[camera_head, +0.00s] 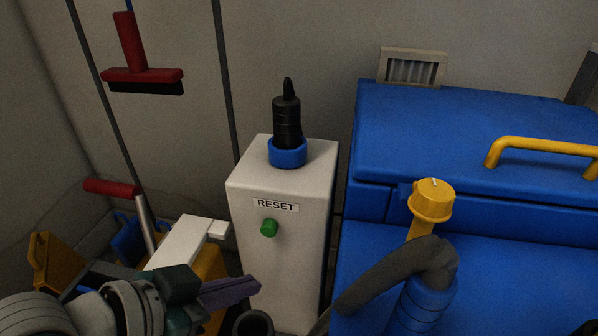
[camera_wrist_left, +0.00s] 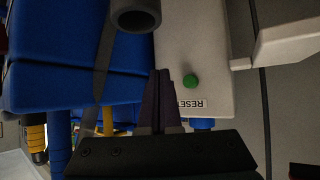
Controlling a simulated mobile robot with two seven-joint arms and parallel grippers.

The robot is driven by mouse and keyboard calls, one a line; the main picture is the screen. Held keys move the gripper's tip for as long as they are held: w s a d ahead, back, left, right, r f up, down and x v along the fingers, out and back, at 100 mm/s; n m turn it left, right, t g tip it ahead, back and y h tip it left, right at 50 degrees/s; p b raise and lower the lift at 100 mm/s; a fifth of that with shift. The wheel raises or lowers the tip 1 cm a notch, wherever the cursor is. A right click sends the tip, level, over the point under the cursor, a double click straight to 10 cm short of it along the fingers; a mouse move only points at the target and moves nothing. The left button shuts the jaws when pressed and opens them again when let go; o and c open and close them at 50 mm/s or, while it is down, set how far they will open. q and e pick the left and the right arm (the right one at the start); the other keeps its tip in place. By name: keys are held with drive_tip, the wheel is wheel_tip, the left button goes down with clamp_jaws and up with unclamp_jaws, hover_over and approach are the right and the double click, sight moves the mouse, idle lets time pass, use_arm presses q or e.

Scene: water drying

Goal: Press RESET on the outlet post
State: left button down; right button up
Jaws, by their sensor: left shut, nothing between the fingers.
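The white outlet post (camera_head: 290,280) stands upright in the middle of the head view. Its front bears a RESET label (camera_head: 276,206) with a round green button (camera_head: 269,228) just below it. The button (camera_wrist_left: 190,81) and label (camera_wrist_left: 191,104) show upside down in the left wrist view. My left gripper (camera_head: 257,286) is shut and empty, lower than the button and a little left of it in the head view. In the left wrist view its dark purple fingertips (camera_wrist_left: 160,72) appear beside the button, with no visible contact. My right gripper is in neither view.
A black nozzle (camera_head: 287,122) stands in a blue ring on the post. A blue machine (camera_head: 470,120) with a yellow handle and grey hose (camera_head: 390,272) is at right. A dark tube end (camera_head: 253,323) is below the fingers. A white block (camera_head: 180,244) is left of the post.

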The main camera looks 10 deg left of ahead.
sight(269, 230)
use_arm(q)
drive_tip(key=w+b, duration=0.3)
drive_tip(key=w, duration=0.3)
drive_tip(key=shift+w+d+b, duration=0.15)
drive_tip(key=shift+b, duration=0.15)
idle(1.8)
drive_tip(key=shift+w+b, duration=0.35)
drive_tip(key=shift+w, duration=0.05)
drive_tip(key=shift+w+b, duration=0.45)
drive_tip(key=shift+w, duration=0.05)
idle(0.6)
drive_tip(key=shift+s+p, duration=0.85)
